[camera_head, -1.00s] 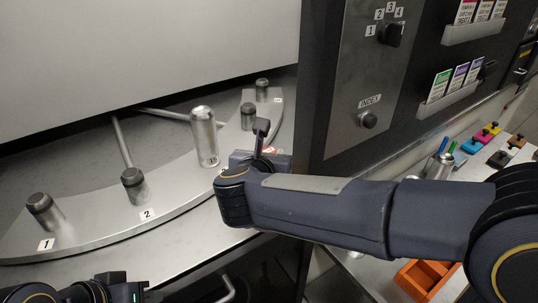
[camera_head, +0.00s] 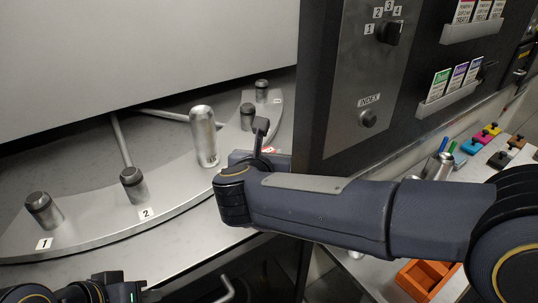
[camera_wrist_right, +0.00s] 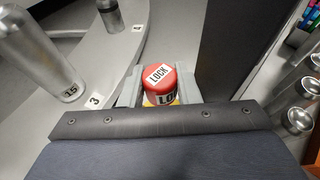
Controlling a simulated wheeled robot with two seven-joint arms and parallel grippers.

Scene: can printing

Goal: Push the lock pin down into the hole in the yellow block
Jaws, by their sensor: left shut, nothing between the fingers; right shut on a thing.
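The lock pin has a red cap (camera_wrist_right: 158,84) lettered LOCK, seen from above in the right wrist view. My right gripper (camera_wrist_right: 159,90) is shut on it, one grey finger on each side of the cap. A sliver of the yellow block (camera_wrist_right: 175,102) shows just under the cap. Its hole and the pin's shaft are hidden, so I cannot tell how deep the pin sits. In the head view my right gripper (camera_head: 262,158) is at the curved plate's right end, mostly hidden by my wrist, with a bit of red showing. My left gripper (camera_head: 122,284) is low at the left, shut and empty.
The curved metal plate (camera_head: 100,225) carries several numbered posts. A tall silver can (camera_head: 204,137) stands close left of my right gripper. A dark control panel (camera_head: 345,120) with an INDEX knob (camera_head: 368,118) rises just to the right. An orange tray (camera_head: 424,278) lies lower right.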

